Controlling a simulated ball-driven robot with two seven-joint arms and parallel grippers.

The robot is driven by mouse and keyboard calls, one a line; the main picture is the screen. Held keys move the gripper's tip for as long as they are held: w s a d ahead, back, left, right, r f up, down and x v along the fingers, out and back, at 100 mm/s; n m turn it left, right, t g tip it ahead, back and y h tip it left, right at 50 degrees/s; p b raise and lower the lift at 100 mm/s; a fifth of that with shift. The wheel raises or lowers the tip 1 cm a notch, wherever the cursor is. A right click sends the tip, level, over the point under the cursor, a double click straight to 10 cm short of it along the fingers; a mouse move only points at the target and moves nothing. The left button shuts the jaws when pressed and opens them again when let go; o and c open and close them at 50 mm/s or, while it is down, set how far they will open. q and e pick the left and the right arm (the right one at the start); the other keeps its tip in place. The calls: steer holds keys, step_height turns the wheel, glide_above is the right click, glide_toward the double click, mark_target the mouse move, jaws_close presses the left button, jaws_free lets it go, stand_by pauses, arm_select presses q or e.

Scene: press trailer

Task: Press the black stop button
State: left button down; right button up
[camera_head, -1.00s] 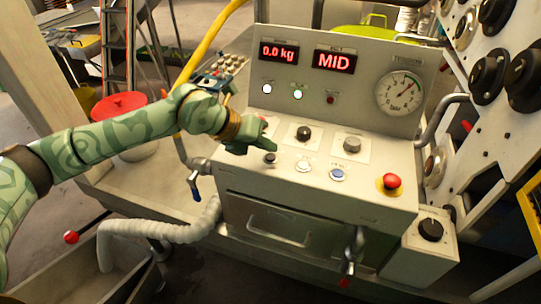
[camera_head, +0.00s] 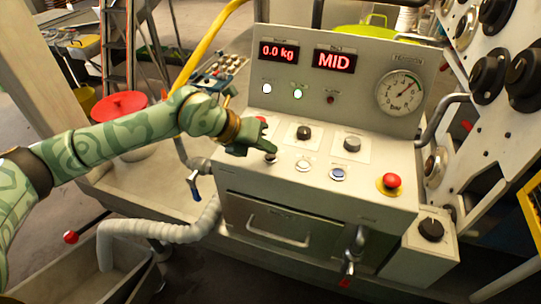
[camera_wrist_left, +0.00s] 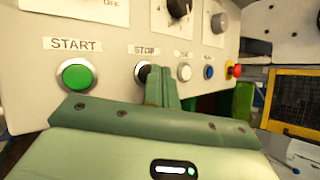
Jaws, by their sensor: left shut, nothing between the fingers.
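The black stop button (camera_head: 270,158) is on the sloping front panel, at the left of the lower button row. In the left wrist view the stop button (camera_wrist_left: 142,72), under a STOP label, is partly hidden behind my fingertips. My left gripper (camera_head: 268,149) is shut and empty, with its tips right at the button. In the left wrist view the left gripper's fingers (camera_wrist_left: 160,86) overlap the button's right side; I cannot tell whether they touch it. The right gripper does not show.
The green START button (camera_wrist_left: 76,75) is left of the stop button. A white button (camera_head: 303,166), a blue button (camera_head: 337,174) and a red emergency button (camera_head: 391,182) lie to the right. A grey hose (camera_head: 165,228) hangs below left.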

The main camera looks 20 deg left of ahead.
mark_target(266, 158)
arm_select(q)
steer(key=shift+f, duration=0.55)
stand_by(0.5)
stand_by(0.4)
steer(key=shift+r+p, duration=0.55)
steer(key=shift+r, duration=0.3)
step_height(266, 158, up, 5)
steer(key=p, duration=0.3)
steer(key=shift+p, duration=0.35)
stand_by(0.4)
